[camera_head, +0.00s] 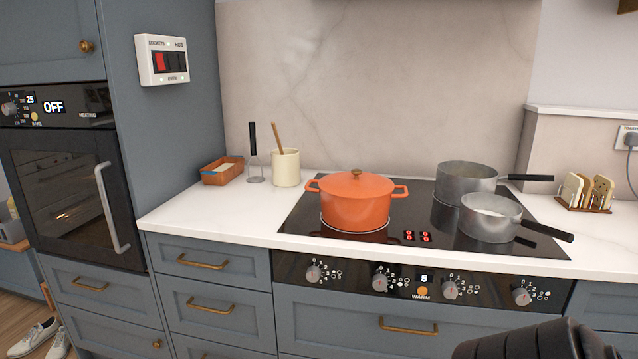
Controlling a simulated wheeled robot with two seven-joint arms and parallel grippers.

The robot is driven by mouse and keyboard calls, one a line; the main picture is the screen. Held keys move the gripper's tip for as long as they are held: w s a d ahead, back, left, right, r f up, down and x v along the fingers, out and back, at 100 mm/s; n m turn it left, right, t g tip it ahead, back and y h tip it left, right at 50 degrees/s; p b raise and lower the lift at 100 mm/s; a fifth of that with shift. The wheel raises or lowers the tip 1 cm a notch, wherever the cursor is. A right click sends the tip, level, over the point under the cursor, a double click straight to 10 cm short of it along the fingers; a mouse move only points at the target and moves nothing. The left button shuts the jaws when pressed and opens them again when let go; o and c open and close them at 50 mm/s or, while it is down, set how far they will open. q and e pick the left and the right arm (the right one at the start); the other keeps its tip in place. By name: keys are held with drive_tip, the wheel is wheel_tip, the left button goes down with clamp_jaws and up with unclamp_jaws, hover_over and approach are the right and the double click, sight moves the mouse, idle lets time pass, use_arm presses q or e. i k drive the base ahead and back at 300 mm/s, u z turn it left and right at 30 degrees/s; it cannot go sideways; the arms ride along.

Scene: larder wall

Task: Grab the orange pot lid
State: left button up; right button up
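The orange pot lid (356,184) sits on the orange pot (355,211), with a small brown-gold knob (356,173) on top. The pot stands on the front left part of the black hob (400,239) and has a loop handle on each side. A dark, ridged part of my own body shows at the bottom right edge, well below and to the right of the pot. Neither gripper's fingers can be seen.
Two grey saucepans (466,183) (491,218) with black handles stand on the hob's right side. A toast rack (584,207) stands far right.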

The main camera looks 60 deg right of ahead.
sight(356, 183)
drive_tip(key=i, duration=2.3)
drive_tip(key=z, duration=3.05)
